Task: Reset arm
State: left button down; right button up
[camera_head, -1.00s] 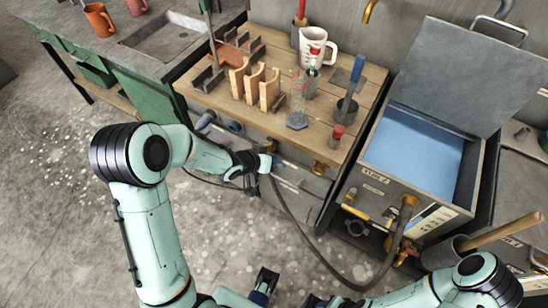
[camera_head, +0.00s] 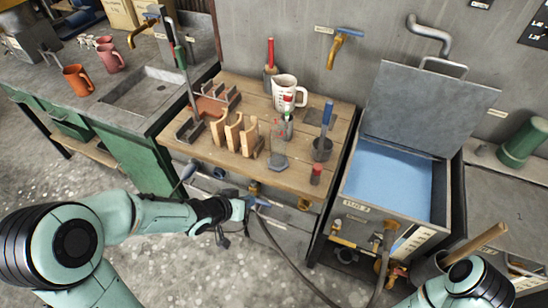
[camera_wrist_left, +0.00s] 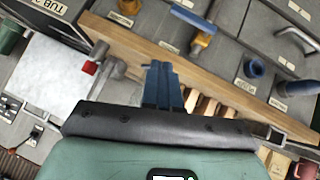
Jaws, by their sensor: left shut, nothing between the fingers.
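My left gripper (camera_head: 256,202) shows in the head view at the end of the pale green arm from the lower left. It is shut and empty, in front of the wooden table's front edge. Its blue fingers also show together in the left wrist view (camera_wrist_left: 163,84). My right arm (camera_head: 468,285) shows only in part at the lower right, and its gripper is out of the picture.
The wooden table (camera_head: 200,158) holds wooden racks, a white jug (camera_head: 284,92) and tools. A blue-filled tub (camera_head: 390,180) with a raised lid (camera_head: 425,110) stands right of it. A sink counter with an orange mug (camera_head: 77,80) is at left. A dark hose hangs below my left gripper.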

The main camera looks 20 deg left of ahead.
pick_arm(q)
jog(key=s+d+f+n+g, duration=0.15)
jog(key=s+f, duration=0.25)
jog(key=f, duration=0.4)
jog(key=s+d+f+n+g, duration=0.1)
jog(key=s+d+f+g, duration=0.2)
jog(key=f, duration=0.6)
jog(key=s+d+f+g, duration=0.2)
jog(key=s+f, duration=0.4)
jog(key=s, duration=0.2)
jog(key=s+d+f+g, duration=0.2)
jog(key=s+f+g, duration=0.1)
jog(key=s+f, duration=0.3)
jog(key=shift+s+d+n, duration=0.25)
jog(key=shift+s+n, duration=0.2)
jog(key=shift+s, duration=0.55)
